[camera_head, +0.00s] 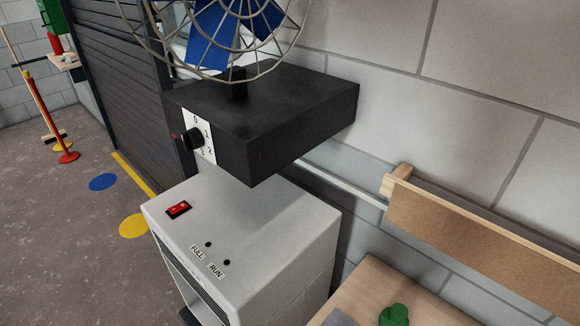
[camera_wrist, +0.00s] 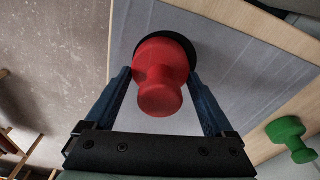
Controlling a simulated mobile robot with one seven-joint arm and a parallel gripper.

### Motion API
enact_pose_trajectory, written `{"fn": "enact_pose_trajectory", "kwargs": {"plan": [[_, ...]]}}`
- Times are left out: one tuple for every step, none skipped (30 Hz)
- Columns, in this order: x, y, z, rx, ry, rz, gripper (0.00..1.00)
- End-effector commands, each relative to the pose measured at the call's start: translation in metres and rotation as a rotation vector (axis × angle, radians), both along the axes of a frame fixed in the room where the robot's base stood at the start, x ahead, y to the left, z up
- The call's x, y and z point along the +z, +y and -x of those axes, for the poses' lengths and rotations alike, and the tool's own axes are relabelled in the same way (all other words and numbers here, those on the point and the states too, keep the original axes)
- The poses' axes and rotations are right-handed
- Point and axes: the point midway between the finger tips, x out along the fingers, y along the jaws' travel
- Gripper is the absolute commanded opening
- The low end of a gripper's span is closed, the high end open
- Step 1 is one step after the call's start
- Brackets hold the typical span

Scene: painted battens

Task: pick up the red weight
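The red weight (camera_wrist: 160,75), with a rounded knob facing the camera, stands over a black round patch (camera_wrist: 185,45) on a grey mat (camera_wrist: 235,60) in the wrist view. My gripper (camera_wrist: 161,78) is around it, with one blue finger on each side. The fingers look open, with the tips close beside the weight's wide part. I cannot tell whether either tip touches it. The head view shows neither the red weight nor my gripper.
A green weight (camera_wrist: 286,132) stands right of the mat; it also shows in the head view (camera_head: 393,315) on the wooden top (camera_head: 370,285). A grey cabinet (camera_head: 270,235) and a black box with a fan (camera_head: 265,115) stand to the left. A wooden batten (camera_head: 480,230) runs along the wall.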

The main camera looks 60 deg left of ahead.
Motion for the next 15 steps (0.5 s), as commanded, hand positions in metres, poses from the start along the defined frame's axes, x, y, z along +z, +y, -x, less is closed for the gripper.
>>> {"fn": "enact_pose_trajectory", "kwargs": {"plan": [[0.0002,0.0,0.0,0.0,0.0,0.0,0.68],[0.0002,0.0,0.0001,0.0,0.0,0.0,0.62],[0.0002,0.0,0.0001,0.0,0.0,0.0,0.55],[0.0003,0.0,0.0001,0.0,0.0,0.0,0.5],[0.0003,0.0,0.0001,0.0,0.0,0.0,0.44],[0.0003,0.0,0.0001,0.0,0.0,0.0,0.37],[0.0003,0.0,0.0001,0.0,0.0,0.0,0.32],[0.0004,0.0,0.0001,0.0,0.0,0.0,0.26],[0.0004,0.0,0.0001,0.0,0.0,0.0,0.19],[0.0004,0.0,0.0001,0.0,0.0,0.0,0.14],[0.0004,0.0,0.0001,0.0,0.0,0.0,0.08],[0.0004,0.0,0.0001,0.0,0.0,0.0,0.01],[0.0005,0.0,0.0001,0.0,0.0,0.0,0.0],[0.0005,0.0,0.0001,0.0,0.0,0.0,0.0],[0.0018,0.0006,-0.001,0.0,-0.003,-0.001,0.0]]}}
